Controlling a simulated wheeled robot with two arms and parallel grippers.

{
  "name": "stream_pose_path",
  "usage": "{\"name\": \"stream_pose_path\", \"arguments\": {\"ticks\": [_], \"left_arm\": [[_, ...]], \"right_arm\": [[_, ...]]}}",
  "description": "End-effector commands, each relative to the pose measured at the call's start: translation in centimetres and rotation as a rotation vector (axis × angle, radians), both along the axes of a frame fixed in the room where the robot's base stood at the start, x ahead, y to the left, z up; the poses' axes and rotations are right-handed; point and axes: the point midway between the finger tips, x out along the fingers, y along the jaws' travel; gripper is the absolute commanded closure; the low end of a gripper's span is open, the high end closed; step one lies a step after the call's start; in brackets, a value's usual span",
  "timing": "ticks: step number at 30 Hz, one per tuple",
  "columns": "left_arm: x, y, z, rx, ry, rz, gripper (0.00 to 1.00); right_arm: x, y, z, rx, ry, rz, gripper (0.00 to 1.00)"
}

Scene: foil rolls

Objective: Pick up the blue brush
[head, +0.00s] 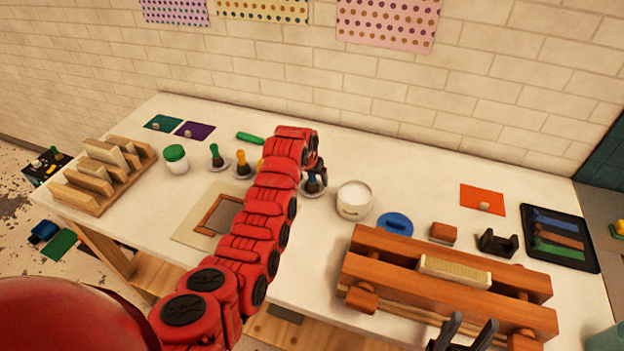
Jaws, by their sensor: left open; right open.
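The blue brush (312,185) stands upright on a small pale saucer (320,194), just right of my red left arm near the middle of the table. My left gripper (319,171) is open, pointing down right at the top of the blue brush. The arm partly hides it, and I cannot tell whether its fingers touch the brush. My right gripper (462,334) is open and empty at the bottom edge, in front of the wooden clamp.
A green brush (215,156) and a yellow brush (241,160) stand left of my arm. A white tub (354,199) and blue lid (395,223) lie to the right. A large wooden clamp (450,270) fills the front right. A wooden rack (104,174) stands left.

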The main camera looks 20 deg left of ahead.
Motion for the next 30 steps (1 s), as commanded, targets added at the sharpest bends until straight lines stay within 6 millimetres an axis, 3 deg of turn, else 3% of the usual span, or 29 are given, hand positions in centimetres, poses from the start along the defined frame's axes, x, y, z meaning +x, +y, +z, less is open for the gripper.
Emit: {"name": "stream_pose_path", "arguments": {"ticks": [5, 19, 30], "left_arm": [[0.02, 0.01, 0.00, 0.000, -0.001, 0.000, 0.13], [0.02, 0.00, 0.03, 0.000, -0.001, 0.000, 0.98], [0.11, 0.02, 0.33, 0.001, -0.005, 0.000, 1.00]], "right_arm": [[0.00, 0.00, -0.04, 0.000, 0.000, 0.000, 0.50], [0.00, 0.00, -0.03, 0.000, 0.000, 0.000, 0.50], [0.00, 0.00, -0.40, 0.000, 0.000, 0.000, 0.50]]}}
